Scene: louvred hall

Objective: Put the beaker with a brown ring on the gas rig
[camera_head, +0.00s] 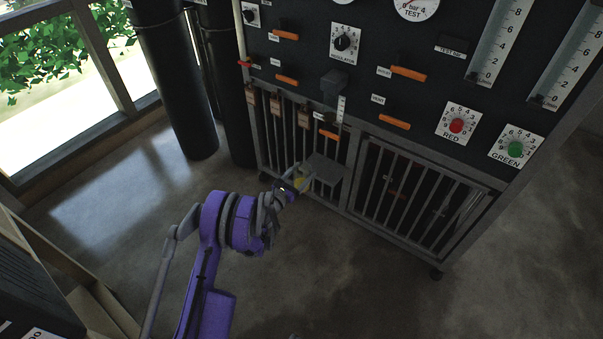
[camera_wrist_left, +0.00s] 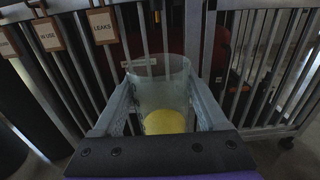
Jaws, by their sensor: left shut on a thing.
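The beaker (camera_wrist_left: 161,92) is clear glass with yellow contents at its bottom. It fills the middle of the left wrist view, between the two fingers; I cannot make out a brown ring. My left gripper (camera_head: 296,180) is shut on it, and a bit of yellow shows there in the head view. The gas rig (camera_head: 440,90) is a black panel with dials and orange handles above a barred grey cage. A small grey shelf (camera_head: 327,168) juts from the cage front, just right of and beyond the gripper. My right gripper is not in view.
Tall black cylinders (camera_head: 178,85) stand left of the rig. Tags hang on the bars, one reading LEAKS (camera_wrist_left: 102,26). A dark block (camera_head: 334,83) sticks out from the panel above the shelf. The floor (camera_head: 330,255) before the rig is clear.

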